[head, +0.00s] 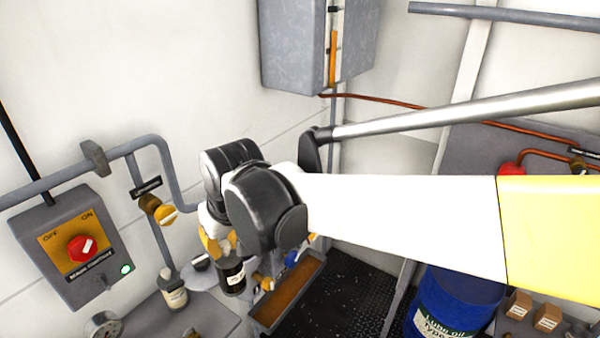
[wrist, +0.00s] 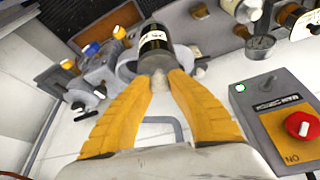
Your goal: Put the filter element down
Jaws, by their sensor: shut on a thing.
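The filter element is a dark cylinder with a pale label band; it shows in the head view (head: 233,278) below my wrist and in the wrist view (wrist: 155,45) beyond the fingertips. My gripper, with yellow fingers, shows in the head view (head: 218,245) and the wrist view (wrist: 164,80). It is shut on the filter element; a pale stub shows between the fingertips. A round grey part lies behind the element in the wrist view. I cannot tell whether the element touches anything below. My arm hides part of the area behind it.
A grey switch box with a red knob (head: 81,248) is on the left wall. A blue oil drum (head: 455,300) stands farther right.

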